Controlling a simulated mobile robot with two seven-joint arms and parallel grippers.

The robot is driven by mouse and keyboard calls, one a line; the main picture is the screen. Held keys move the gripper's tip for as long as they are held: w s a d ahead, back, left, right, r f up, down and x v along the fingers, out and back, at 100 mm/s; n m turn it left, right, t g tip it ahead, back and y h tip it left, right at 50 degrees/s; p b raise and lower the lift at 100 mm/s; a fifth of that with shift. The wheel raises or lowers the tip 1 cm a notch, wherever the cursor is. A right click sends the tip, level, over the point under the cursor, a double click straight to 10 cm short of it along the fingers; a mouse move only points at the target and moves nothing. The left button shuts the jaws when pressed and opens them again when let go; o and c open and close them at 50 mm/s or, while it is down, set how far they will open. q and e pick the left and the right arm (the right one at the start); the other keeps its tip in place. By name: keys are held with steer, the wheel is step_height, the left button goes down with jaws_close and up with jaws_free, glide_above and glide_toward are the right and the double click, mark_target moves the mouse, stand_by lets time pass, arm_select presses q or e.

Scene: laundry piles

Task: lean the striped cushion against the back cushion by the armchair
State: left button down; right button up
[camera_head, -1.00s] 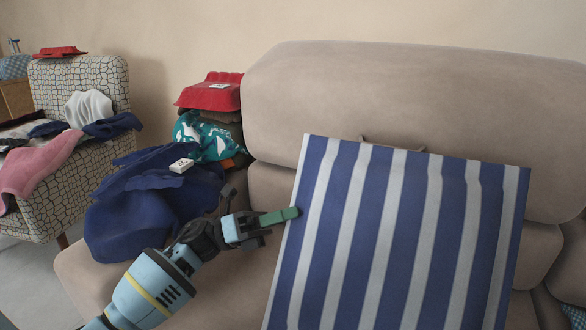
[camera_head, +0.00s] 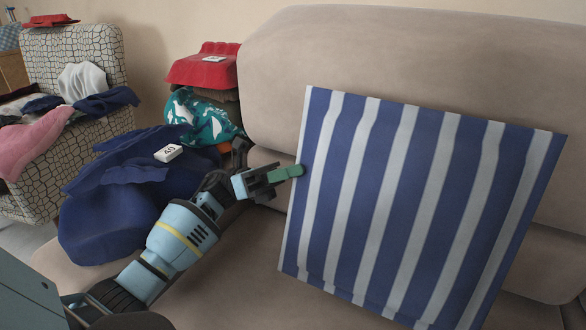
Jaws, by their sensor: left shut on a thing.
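The blue and white striped cushion (camera_head: 415,205) is tilted in front of the beige sofa's back cushion (camera_head: 400,60). I cannot tell whether it touches the back cushion. My left gripper (camera_head: 297,171) is shut on the striped cushion's left edge, in its upper part. The cushion's lower edge hangs over the sofa seat (camera_head: 245,285); whether it rests there is unclear. The patterned armchair (camera_head: 75,60) stands at the far left with clothes on it. My right gripper is not in view.
Dark blue cloth (camera_head: 120,200) with a small white numbered tag (camera_head: 168,153) lies on the sofa's left end. Behind it are teal patterned cloth (camera_head: 205,118) and a red item (camera_head: 203,67). Bare seat shows between the cloth and the cushion.

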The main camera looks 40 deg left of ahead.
arm_select(q)
steer(key=f+b, duration=0.1)
steer(key=f, duration=0.1)
steer(key=w+f+b, duration=0.1)
steer(key=f+b, duration=0.1)
steer(key=f, duration=0.1)
steer(key=shift+w+a+f, duration=0.3)
steer(key=shift+w+f, duration=0.05)
steer(key=shift+w, duration=0.05)
steer(key=f+b, duration=0.1)
steer(key=w+f+n+b, duration=0.1)
steer(key=w+f+t+b, duration=0.1)
steer(key=shift+a+f+y, duration=0.15)
steer(key=shift+a+y, duration=0.15)
steer(key=shift+y, duration=0.1)
steer(key=shift+n, duration=0.3)
steer(key=c, duration=1.4)
jaws_free()
steer(key=shift+w+f, duration=0.1)
steer(key=shift+w, duration=0.05)
steer(key=shift+c, duration=0.2)
steer(key=shift+o, duration=0.5)
steer(key=shift+a, duration=0.1)
